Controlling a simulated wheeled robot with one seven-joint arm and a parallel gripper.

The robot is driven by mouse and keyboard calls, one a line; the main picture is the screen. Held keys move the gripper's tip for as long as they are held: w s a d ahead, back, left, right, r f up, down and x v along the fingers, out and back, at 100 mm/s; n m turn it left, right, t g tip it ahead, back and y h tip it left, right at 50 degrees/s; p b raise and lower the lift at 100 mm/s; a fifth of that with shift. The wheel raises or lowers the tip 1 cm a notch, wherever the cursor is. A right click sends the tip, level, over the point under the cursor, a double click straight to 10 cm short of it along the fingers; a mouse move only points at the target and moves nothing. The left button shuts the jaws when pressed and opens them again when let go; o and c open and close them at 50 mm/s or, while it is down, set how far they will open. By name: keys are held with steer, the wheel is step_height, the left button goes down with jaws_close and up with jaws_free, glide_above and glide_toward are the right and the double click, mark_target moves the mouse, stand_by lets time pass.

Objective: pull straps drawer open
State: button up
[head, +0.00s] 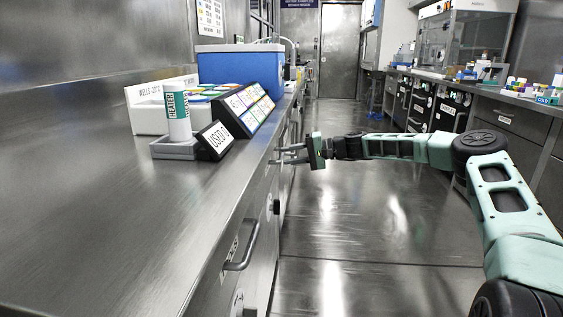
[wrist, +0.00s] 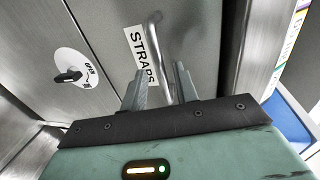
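The straps drawer (wrist: 197,40) is a grey metal front with a white label reading STRAPS (wrist: 143,57), seen in the wrist view. Its bar handle (wrist: 158,45) runs down the picture beside the label. My gripper (wrist: 160,84) is open, with one finger on each side of the handle's lower part. I see gaps between the fingers and the bar; whether either finger touches it I cannot tell. In the head view my gripper (head: 278,155) is at the left counter's front edge, and the drawer front there is mostly hidden by the steep angle.
A round latch (wrist: 70,75) marked OPEN is left of the label. The left counter (head: 130,225) holds a blue cooler (head: 238,68), a HEATER bottle (head: 177,112) and sign blocks (head: 217,138). Another handle (head: 245,247) sticks out nearer to me. The aisle floor (head: 345,235) is clear.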

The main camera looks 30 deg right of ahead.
mark_target(281, 154)
steer(key=shift+b+x, duration=0.3)
steer(key=shift+x, duration=1.4)
jaws_close()
steer(key=f+p+v, duration=0.3)
steer(key=p+v, duration=0.1)
steer(key=v, duration=1.1)
steer(key=d+f+p+v, duration=0.1)
steer(key=f+p+v, duration=0.2)
steer(key=v, duration=1.3)
steer(key=shift+s+p, duration=0.3)
steer(key=shift+p, duration=0.05)
jaws_free()
